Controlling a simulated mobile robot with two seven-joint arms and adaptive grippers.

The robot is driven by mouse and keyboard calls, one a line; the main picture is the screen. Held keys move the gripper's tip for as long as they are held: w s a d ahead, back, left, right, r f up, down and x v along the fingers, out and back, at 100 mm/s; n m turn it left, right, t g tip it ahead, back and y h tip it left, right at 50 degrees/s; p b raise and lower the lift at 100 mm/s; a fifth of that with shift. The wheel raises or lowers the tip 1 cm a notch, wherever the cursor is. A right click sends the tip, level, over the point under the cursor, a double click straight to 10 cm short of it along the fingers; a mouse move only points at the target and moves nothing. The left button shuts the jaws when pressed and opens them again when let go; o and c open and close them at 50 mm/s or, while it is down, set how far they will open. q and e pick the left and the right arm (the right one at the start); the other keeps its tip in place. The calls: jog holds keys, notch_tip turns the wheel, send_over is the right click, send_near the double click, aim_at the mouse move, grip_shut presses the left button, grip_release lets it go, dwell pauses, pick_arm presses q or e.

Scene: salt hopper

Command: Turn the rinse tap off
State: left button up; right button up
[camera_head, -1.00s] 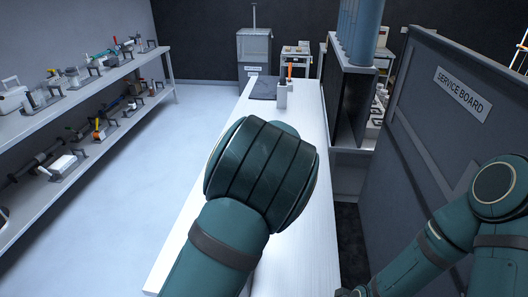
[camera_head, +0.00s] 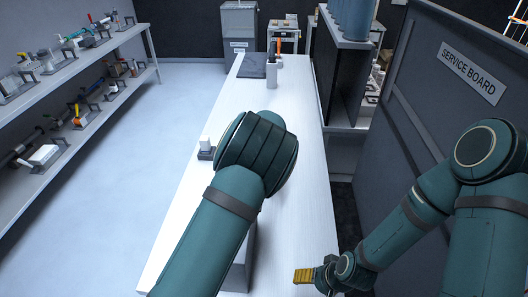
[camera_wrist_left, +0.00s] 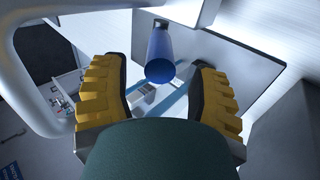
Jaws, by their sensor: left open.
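In the left wrist view my left gripper (camera_wrist_left: 159,72) is open, with a yellow ribbed finger on each side. A blue cylinder (camera_wrist_left: 160,52) shows between the fingertips, in front of a grey panel (camera_wrist_left: 235,75). It may be the tap's handle, but I cannot tell for sure, nor whether the fingers touch it. In the head view my left arm hides the left gripper and any tap behind it. My right gripper (camera_head: 303,275) shows only as a yellow finger over the bench's near right; its opening is unclear.
The long white bench (camera_head: 285,180) is mostly clear. A small white block on a dark base (camera_head: 205,149) stands at its left edge. The service board (camera_head: 450,120) rises at the right; loaded shelves (camera_head: 75,75) line the left.

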pick_arm(q)
jog(key=shift+x, duration=2.3)
grip_shut()
